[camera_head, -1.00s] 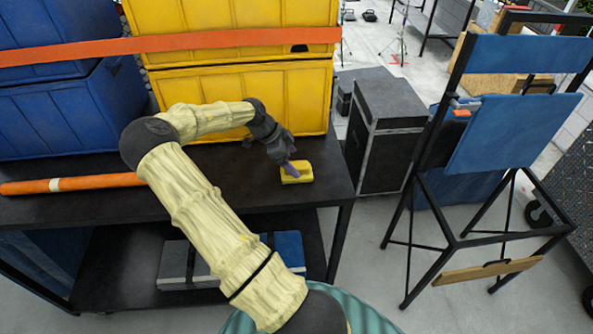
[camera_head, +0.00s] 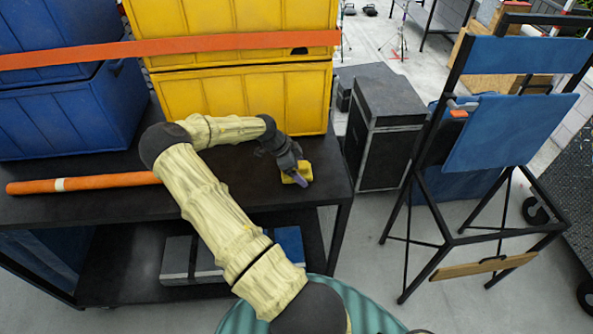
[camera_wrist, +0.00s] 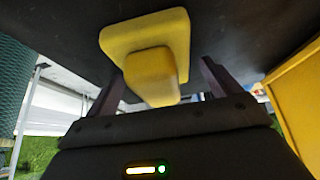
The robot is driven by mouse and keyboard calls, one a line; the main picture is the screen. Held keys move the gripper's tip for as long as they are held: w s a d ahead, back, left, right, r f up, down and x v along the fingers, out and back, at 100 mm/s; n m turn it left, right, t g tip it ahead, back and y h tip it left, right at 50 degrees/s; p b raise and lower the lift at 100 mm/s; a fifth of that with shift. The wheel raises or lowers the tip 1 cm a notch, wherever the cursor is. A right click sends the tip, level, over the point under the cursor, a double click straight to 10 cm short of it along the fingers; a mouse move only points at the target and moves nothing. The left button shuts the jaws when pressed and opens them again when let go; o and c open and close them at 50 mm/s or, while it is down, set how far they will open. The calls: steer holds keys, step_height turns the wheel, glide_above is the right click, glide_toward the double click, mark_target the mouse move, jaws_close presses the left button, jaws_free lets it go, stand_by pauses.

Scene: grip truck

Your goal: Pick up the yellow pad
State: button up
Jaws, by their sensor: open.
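The yellow pad (camera_head: 308,170) lies on the dark top of the cart (camera_head: 230,188), near its right end. It has a wide flat base and a raised block-like grip. My gripper (camera_head: 297,179) is over the pad and partly hides it in the head view. In the wrist view the pad (camera_wrist: 145,35) sits ahead of my open gripper (camera_wrist: 162,72). Its raised grip reaches between the two purple fingers, with a gap on both sides. The gap to the right finger looks wider.
Yellow crates (camera_head: 240,100) stand just behind the pad, and blue crates (camera_head: 60,115) stand at the left. An orange tube (camera_head: 110,183) lies on the cart top beside my arm. A black case (camera_head: 385,130) stands right of the cart. The cart top around the pad is bare.

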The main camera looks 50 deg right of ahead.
steer(key=c, duration=1.1)
step_height(320, 180, up, 10)
steer(key=b, duration=0.3)
steer(key=shift+b, duration=0.35)
